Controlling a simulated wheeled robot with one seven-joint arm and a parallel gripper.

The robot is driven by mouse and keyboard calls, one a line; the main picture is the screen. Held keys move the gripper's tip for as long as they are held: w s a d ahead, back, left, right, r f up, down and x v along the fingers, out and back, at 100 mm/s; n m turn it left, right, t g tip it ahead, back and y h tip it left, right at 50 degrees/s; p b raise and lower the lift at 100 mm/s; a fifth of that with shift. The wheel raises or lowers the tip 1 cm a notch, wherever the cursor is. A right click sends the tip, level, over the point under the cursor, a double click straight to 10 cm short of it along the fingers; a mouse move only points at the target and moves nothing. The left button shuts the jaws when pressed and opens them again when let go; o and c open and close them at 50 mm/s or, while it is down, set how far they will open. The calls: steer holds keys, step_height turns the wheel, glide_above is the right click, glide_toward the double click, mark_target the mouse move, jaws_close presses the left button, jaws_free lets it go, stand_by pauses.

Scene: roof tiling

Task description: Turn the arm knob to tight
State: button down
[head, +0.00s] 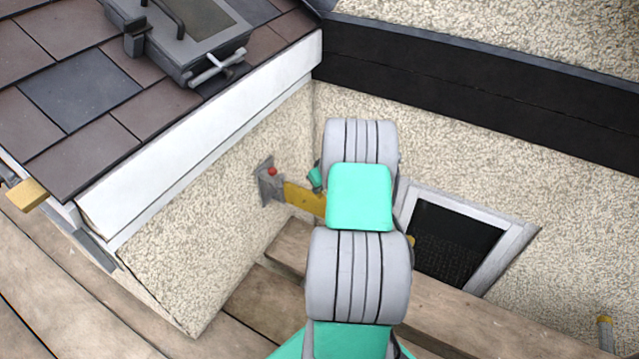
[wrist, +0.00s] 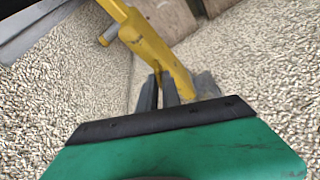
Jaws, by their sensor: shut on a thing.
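A yellow arm (head: 305,199) sticks out from a grey bracket (head: 268,187) on the pebbled wall, with a small red piece on top of the bracket. My own arm hides the far end of the yellow arm in the head view.
A shingled roof edge with white fascia (head: 210,130) and a grey roof hatch (head: 185,40) lie at the left. A framed wall opening (head: 455,240) is right of my arm. Wooden planks (head: 500,325) run below. Another yellow piece (head: 27,195) is at far left.

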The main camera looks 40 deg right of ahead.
steer(key=m+h+p, duration=0.1)
steer(key=m, duration=0.2)
steer(key=m+g+h+p, duration=0.1)
steer(key=m, duration=0.2)
steer(key=shift+w+a, duration=0.1)
steer(key=shift+a, duration=0.1)
steer(key=m+g+h, duration=0.1)
steer(key=m, duration=0.3)
steer(key=shift+w+p, duration=0.1)
steer(key=shift+p, duration=0.2)
steer(key=shift+m+g+h, duration=0.4)
steer(key=shift+m+g, duration=0.1)
steer(key=shift+m, duration=1)
steer(key=c, duration=1.5)
jaws_free()
steer(key=shift+c, duration=0.2)
